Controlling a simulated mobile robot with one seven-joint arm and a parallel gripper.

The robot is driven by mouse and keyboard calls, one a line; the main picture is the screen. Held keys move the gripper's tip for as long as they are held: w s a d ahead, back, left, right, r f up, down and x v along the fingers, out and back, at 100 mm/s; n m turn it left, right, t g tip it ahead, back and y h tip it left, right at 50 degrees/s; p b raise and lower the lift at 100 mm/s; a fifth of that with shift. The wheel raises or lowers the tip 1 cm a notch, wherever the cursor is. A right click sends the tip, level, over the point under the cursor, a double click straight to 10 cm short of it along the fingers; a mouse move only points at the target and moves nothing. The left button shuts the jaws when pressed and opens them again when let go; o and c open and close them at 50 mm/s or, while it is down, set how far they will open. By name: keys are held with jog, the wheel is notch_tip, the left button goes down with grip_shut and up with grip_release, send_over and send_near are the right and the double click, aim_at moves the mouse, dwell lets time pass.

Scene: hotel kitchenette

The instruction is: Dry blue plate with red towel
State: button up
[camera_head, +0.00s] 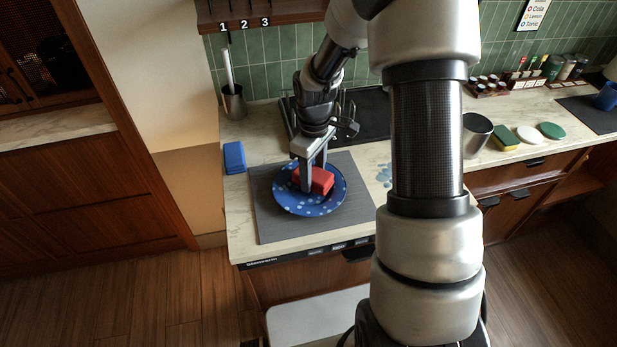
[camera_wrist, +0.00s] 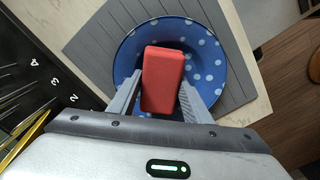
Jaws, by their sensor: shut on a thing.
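The blue plate (camera_head: 337,201) with light spots lies on a grey mat on the counter. It also shows in the wrist view (camera_wrist: 208,50). The red towel (camera_head: 322,181), a folded block shape, is over the plate. In the wrist view the red towel (camera_wrist: 163,78) sits between my two fingers. My gripper (camera_head: 312,184) points down over the plate and is shut on the red towel. The towel appears to be at the plate's surface, but I cannot tell whether it presses on it. Light spots show on the plate around the towel.
The grey mat (camera_head: 271,222) lies under the plate. A blue block (camera_head: 234,157) lies left of the mat. A metal canister (camera_head: 475,134) stands further right.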

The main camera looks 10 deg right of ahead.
jog(key=shift+w+d, duration=0.2)
jog(key=shift+r+p, duration=0.5)
jog(key=shift+r, duration=0.15)
jog(key=shift+r+p, duration=2.05)
jog(key=shift+r, duration=1.55)
